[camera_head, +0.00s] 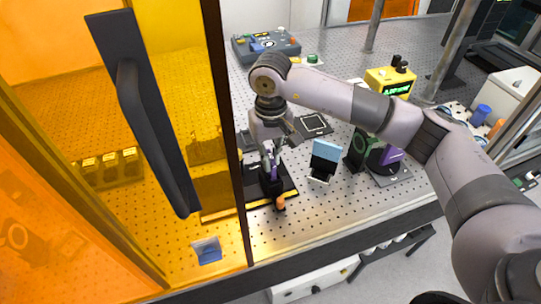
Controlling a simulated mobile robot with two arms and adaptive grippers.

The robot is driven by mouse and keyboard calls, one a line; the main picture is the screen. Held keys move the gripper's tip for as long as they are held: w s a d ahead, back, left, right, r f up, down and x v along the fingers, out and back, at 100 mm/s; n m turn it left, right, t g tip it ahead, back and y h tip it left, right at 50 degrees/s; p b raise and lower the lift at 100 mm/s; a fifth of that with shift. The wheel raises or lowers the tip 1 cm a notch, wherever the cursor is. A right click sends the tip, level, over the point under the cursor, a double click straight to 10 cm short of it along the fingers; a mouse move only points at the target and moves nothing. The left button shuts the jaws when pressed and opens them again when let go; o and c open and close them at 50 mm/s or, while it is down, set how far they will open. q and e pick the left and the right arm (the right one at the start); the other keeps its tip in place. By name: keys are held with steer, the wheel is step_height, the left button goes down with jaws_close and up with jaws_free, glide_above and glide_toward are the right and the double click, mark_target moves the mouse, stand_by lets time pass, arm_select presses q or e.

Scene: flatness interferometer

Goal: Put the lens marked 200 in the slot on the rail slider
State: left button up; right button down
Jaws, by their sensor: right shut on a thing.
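My right gripper (269,158) points down over the breadboard table and is shut on a small, dark purple piece (274,172). This may be the lens in its holder, but no 200 marking is legible. The piece is right above a black rail assembly (286,190) with an orange knob (281,202) at its front. The gripper hides most of the slider and its slot. I cannot tell whether the piece touches the slot or is in it. My left gripper is not in view.
An amber enclosure panel with a black handle (150,120) stands close on the left. A light-blue block (325,151) and a dark mount with purple parts (388,158) stand to the right. A yellow device (390,79) is behind. The front right tabletop (335,212) is clear.

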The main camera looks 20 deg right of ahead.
steer(key=shift+f, duration=0.1)
steer(key=c, duration=1.6)
jaws_free()
steer(key=shift+r+p, duration=1)
steer(key=shift+r, duration=2.55)
